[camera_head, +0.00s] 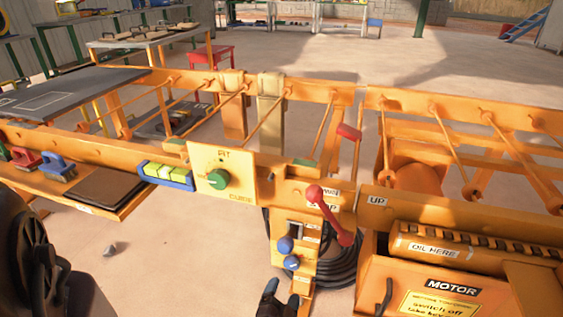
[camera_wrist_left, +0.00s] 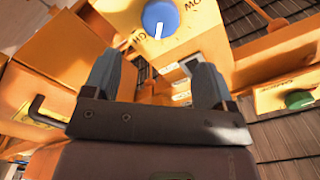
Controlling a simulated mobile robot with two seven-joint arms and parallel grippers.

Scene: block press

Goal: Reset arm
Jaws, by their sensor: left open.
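My left gripper (camera_head: 282,292) shows at the bottom middle of the head view, below the blue knobs of the orange machine. Its two dark fingers are apart with nothing between them. In the left wrist view the open gripper (camera_wrist_left: 157,75) faces the machine, with a large blue knob (camera_wrist_left: 160,18) beyond its fingertips. The fingers look apart from the knob. A dark part of my arm fills the lower left of the head view. My right gripper is not in view.
A red-handled lever (camera_head: 330,215) rises above the blue knobs (camera_head: 286,245). A green dial (camera_head: 218,179) sits on a yellow plate. The motor box (camera_head: 450,295) stands to the right, with a dark hook on its front. Bare floor lies at lower left.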

